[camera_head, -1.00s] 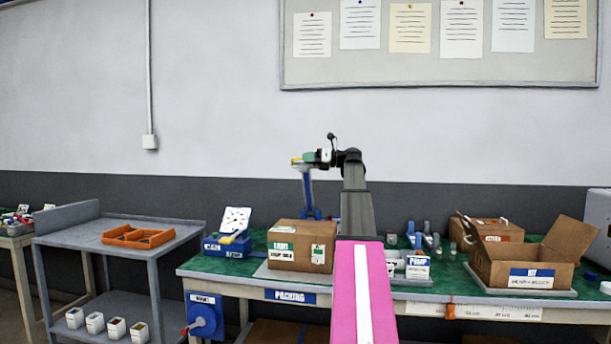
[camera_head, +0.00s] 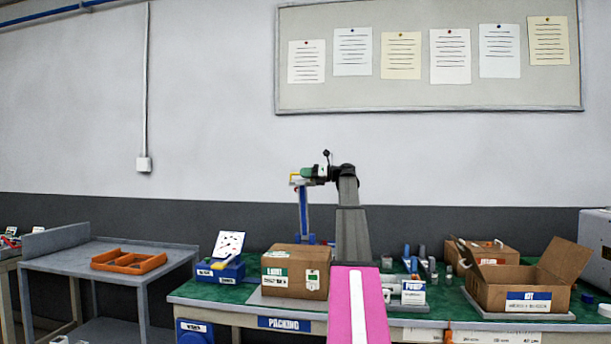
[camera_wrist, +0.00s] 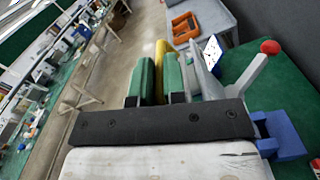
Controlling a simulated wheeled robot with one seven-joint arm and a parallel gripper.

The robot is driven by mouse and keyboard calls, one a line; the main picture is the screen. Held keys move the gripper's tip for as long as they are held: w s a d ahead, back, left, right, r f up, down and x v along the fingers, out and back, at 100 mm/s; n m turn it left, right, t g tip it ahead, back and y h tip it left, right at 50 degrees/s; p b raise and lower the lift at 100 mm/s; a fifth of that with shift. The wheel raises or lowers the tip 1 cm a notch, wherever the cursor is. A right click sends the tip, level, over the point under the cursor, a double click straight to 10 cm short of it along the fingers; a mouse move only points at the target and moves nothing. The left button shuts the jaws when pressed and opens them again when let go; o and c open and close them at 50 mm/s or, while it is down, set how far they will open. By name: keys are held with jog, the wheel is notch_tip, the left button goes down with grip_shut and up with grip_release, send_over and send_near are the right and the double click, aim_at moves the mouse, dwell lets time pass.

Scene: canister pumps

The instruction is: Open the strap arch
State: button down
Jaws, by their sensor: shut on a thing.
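The strap arch appears as a blue post (camera_head: 303,212) standing behind the closed carton in the head view, with a grey piece and a yellow bar (camera_head: 293,178) at its top. My gripper (camera_head: 308,173), with green fingers, is at the top of this post. In the wrist view, my gripper (camera_wrist: 161,85) is shut on the yellow bar (camera_wrist: 161,56), which lies between the green fingers. A grey lever with a red ball knob (camera_wrist: 270,47) and a blue block (camera_wrist: 282,135) sit to the right. How the yellow bar joins the post is hidden.
A closed carton (camera_head: 295,271) stands on the green bench in front of the post. A blue holder (camera_head: 220,271) is to its left. An open carton (camera_head: 525,286) is at the right. A grey side table (camera_head: 70,272) bears an orange tray (camera_head: 128,262).

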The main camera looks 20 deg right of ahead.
jog(key=c, duration=1.5)
grip_release()
jog(key=shift+w+d+f, duration=0.1)
jog(key=shift+d+f, duration=0.05)
jog(key=shift+f, duration=0.15)
jog(key=shift+o, duration=0.2)
jog(key=shift+r, duration=0.1)
jog(key=v, duration=1)
jog(key=shift+s+d, duration=0.3)
jog(key=shift+s, duration=0.15)
